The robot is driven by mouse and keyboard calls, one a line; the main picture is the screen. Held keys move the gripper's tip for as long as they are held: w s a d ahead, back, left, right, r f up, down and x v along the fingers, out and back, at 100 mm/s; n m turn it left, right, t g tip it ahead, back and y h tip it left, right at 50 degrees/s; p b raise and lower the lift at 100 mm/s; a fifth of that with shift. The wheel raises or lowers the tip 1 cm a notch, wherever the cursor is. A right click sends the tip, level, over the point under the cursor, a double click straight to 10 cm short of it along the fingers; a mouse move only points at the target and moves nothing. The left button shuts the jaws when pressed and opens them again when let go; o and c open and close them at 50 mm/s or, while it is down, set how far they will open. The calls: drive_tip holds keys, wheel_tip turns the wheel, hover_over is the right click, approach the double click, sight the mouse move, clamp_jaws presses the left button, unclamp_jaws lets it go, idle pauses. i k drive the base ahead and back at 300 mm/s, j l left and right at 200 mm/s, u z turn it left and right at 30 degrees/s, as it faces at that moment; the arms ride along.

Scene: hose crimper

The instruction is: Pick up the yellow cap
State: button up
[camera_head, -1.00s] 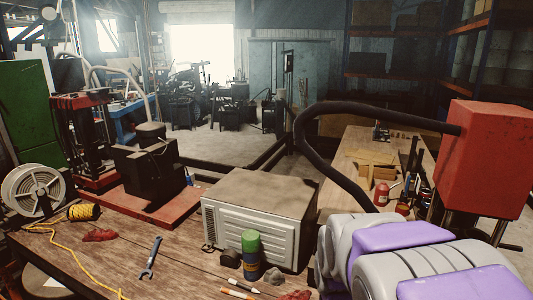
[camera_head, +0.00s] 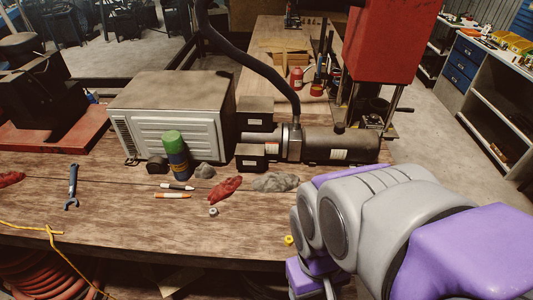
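A small yellow cap (camera_head: 289,240) lies on the wooden workbench (camera_head: 130,215) near its front edge, just left of my grey and purple arm. It is small in view, and the arm stands very close to its right side in the picture. I cannot tell the gap between them. My arm fills the lower right. My gripper cannot be made out in this view.
A small metal nut (camera_head: 213,212), a red rag (camera_head: 225,188), a grey rag (camera_head: 275,183), a marker and an orange pen (camera_head: 173,196) lie nearby. A green-topped can (camera_head: 176,155), a white box unit (camera_head: 170,115) and a dark crimper cylinder (camera_head: 335,146) stand behind.

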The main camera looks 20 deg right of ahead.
sight(289, 240)
drive_tip(key=l+z, duration=0.2)
drive_tip(key=z, duration=1.4)
drive_tip(key=j+u, duration=0.1)
drive_tip(key=u, duration=1.4)
drive_tip(key=k+j+z, duration=0.25)
drive_tip(key=k+j, duration=0.15)
drive_tip(key=k+j+z, duration=0.25)
drive_tip(key=k, duration=0.4)
